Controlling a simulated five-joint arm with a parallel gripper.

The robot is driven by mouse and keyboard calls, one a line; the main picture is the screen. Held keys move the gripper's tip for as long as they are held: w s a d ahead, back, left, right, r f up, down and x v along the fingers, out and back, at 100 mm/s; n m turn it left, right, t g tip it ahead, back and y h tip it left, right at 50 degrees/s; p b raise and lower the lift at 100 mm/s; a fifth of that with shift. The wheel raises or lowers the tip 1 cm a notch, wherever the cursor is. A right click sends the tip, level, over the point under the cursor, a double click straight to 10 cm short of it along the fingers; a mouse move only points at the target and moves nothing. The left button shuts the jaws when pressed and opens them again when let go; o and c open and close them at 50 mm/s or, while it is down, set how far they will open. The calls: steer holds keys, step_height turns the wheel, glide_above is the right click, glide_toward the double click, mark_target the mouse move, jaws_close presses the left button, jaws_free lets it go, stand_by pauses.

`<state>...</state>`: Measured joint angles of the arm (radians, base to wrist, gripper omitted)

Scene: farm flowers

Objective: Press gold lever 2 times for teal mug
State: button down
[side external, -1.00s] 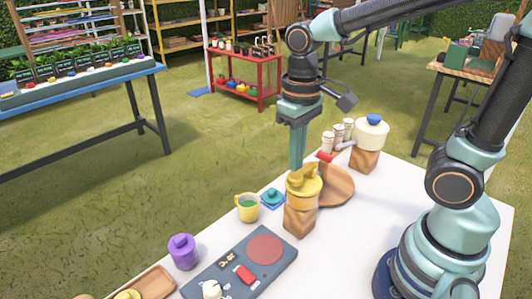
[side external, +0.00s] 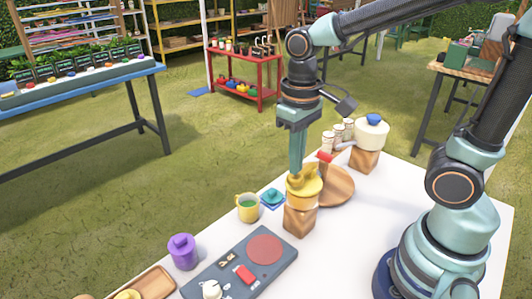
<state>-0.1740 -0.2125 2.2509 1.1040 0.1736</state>
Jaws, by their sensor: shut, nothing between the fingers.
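A yellow-gold dispenser (side external: 305,193) with a gold lever (side external: 303,174) on top sits on a wooden block (side external: 299,220) on the white table. My gripper (side external: 296,171) is shut and empty, pointing down at the lever. Its fingertips seem to touch the lever, though exact contact is hard to tell. A yellow mug (side external: 245,213) with green inside stands left of the dispenser. A small teal lidded item (side external: 272,198) sits between them; I cannot tell whether it is a mug.
A round wooden plate (side external: 337,190) lies close behind the dispenser. A cream pot (side external: 371,133) on a block and several pale cups (side external: 338,133) stand farther back. A grey board (side external: 218,283) with a red disc, a purple jar (side external: 183,253) and a wooden tray (side external: 152,284) are in front.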

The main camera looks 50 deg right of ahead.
steer(key=shift+f, duration=1.1)
steer(key=shift+r, duration=1.45)
stand_by(1.1)
steer(key=shift+r, duration=3)
